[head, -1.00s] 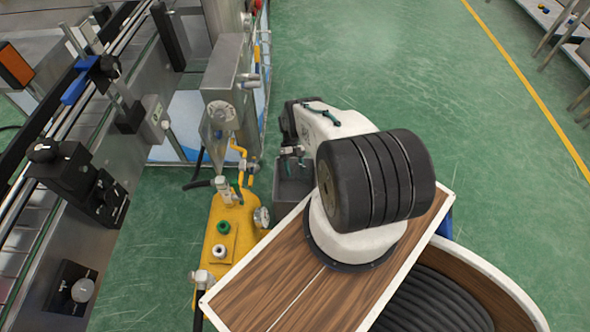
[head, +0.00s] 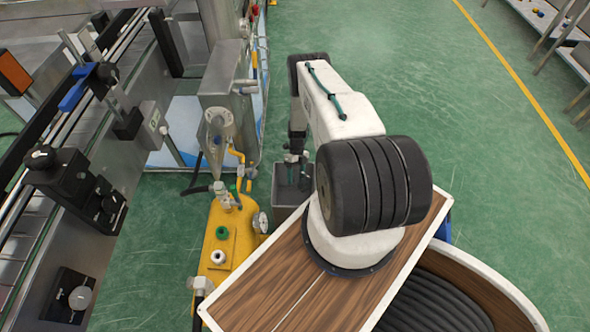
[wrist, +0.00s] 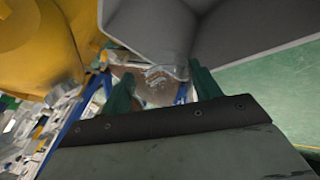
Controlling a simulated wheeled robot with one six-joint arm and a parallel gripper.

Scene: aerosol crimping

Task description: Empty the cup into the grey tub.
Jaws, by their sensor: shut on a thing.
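The grey tub (head: 289,196) stands on the floor left of my arm base; its grey inner walls fill the top of the wrist view (wrist: 235,30). My gripper (head: 297,168) is over the tub's opening, with its green fingertips low at the tub. In the wrist view my gripper (wrist: 155,82) has its two green fingers either side of a see-through cup (wrist: 160,76), shut on it. The cup is pale and blurred there, so its tilt and contents are hard to tell. In the head view the cup cannot be made out.
A yellow tank (head: 225,240) with valves and fittings stands close left of the tub. A steel machine column (head: 225,90) rises behind it, and a conveyor (head: 110,150) runs along the left. The green floor to the right is open.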

